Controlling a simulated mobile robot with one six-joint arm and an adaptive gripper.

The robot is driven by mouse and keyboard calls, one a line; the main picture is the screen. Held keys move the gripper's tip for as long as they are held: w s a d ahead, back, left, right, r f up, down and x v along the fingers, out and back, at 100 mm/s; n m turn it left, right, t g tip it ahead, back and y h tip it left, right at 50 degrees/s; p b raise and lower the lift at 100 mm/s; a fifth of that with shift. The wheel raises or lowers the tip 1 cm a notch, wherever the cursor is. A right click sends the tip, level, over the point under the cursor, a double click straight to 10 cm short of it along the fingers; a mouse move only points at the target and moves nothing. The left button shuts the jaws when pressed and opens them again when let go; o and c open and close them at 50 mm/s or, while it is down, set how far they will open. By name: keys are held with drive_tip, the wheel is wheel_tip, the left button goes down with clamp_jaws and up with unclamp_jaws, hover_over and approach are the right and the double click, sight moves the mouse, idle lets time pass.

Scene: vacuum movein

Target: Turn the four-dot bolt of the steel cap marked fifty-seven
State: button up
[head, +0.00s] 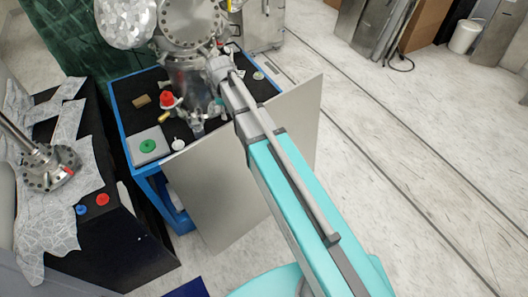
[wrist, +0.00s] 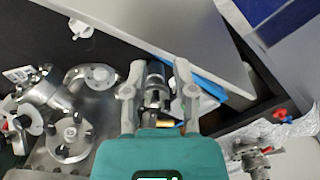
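My gripper (wrist: 158,88) shows in the wrist view with its two fingers apart. A dark and metallic cylindrical part (wrist: 156,88) shows between them; I cannot tell whether the fingers grip it or it lies beyond them. Round bolted steel caps show left of the fingers: one upper (wrist: 92,76), one lower (wrist: 70,136) and one at the far left (wrist: 28,120). No fifty-seven or bolt dots are legible, so I cannot tell which cap is the marked one. In the head view my arm reaches toward the steel chamber (head: 190,70); my fingers are not clear there.
The chamber stands on a black-topped blue bench (head: 122,120) with a green knob (head: 148,146) and a red part (head: 166,99). A grey panel (head: 225,195) leans along the bench's near side. A dark cabinet (head: 125,225) stands left. Open floor (head: 400,150) lies right.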

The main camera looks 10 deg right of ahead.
drive_tip(key=s+d+f+m+b, duration=0.3)
drive_tip(key=s+d+f+m, duration=0.1)
drive_tip(key=s, duration=0.3)
drive_tip(key=s+d+f+m+b, duration=0.3)
drive_tip(key=s+d+m+b, duration=0.1)
drive_tip(key=s+d+m, duration=0.1)
drive_tip(key=shift+s+d+f, duration=0.4)
drive_tip(key=shift+s+d, duration=0.45)
drive_tip(key=shift+s, duration=0.15)
drive_tip(key=shift+o, duration=1.4)
drive_tip(key=w+a+r+n+p, duration=0.4)
drive_tip(key=w+a+r+p, duration=0.2)
drive_tip(key=w+a, duration=0.4)
drive_tip(key=w+a+r+n+p, duration=0.4)
drive_tip(key=w+a+r+p, duration=0.3)
drive_tip(key=w+a, duration=0.4)
drive_tip(key=shift+w+r, duration=0.15)
drive_tip(key=shift+w, duration=0.65)
drive_tip(key=shift+a, duration=0.1)
